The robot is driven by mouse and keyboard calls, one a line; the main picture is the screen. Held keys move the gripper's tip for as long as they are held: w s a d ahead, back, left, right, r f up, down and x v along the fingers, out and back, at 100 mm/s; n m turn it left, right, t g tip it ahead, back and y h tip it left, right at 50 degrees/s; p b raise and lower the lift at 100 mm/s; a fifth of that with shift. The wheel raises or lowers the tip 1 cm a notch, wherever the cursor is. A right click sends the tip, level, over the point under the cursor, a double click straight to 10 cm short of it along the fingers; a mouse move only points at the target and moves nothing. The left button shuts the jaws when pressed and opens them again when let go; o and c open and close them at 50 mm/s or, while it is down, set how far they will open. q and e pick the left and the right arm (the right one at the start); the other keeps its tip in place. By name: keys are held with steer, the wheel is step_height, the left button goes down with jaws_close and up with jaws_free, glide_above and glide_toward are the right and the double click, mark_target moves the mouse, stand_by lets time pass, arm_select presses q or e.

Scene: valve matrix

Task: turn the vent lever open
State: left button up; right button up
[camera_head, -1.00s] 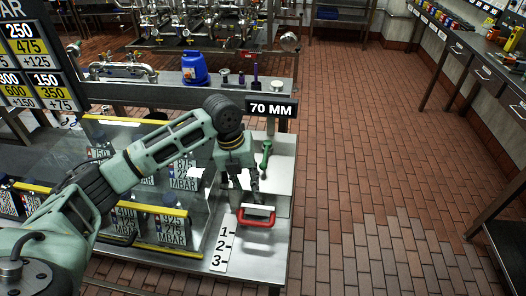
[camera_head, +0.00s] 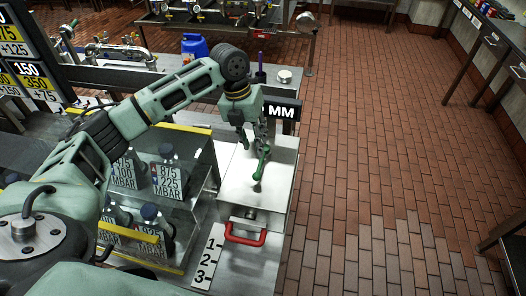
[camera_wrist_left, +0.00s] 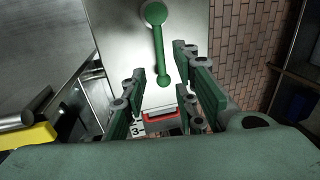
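A green lever (camera_head: 262,168) with a knob at each end stands on top of a pale metal box (camera_head: 280,190). Its larger end is away from me and its thin end points towards the red handle. I read no vent label on it. My left gripper (camera_head: 256,143) hangs just above its far part. In the left wrist view the lever (camera_wrist_left: 160,50) runs down between the spread fingers of my left gripper (camera_wrist_left: 162,68), its small knob near them. The fingers are open and hold nothing; contact with the lever cannot be told. My right gripper does not show.
A red handle (camera_head: 246,236) sits at the near side of the box, beside a 1-2-3 scale (camera_head: 207,262). A "MM" sign (camera_head: 281,112) stands behind, partly hidden. Bottles in a glass-fronted case (camera_head: 184,205) fill the left side. The brick floor (camera_head: 380,150) to the right is clear.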

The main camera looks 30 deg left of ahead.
mark_target(259, 165)
arm_select(q)
steer(key=f, duration=0.2)
steer(key=d+f+p, duration=0.1)
steer(key=shift+s+f, duration=0.15)
steer(key=shift+s, duration=0.2)
steer(key=f, duration=0.2)
steer(key=f+p, duration=0.1)
steer(key=shift+w+d+f, duration=0.15)
steer(key=shift+w+d, duration=0.05)
steer(key=shift+w, duration=0.05)
steer(key=shift+f, duration=0.25)
steer(key=shift+d, duration=0.1)
jaws_close()
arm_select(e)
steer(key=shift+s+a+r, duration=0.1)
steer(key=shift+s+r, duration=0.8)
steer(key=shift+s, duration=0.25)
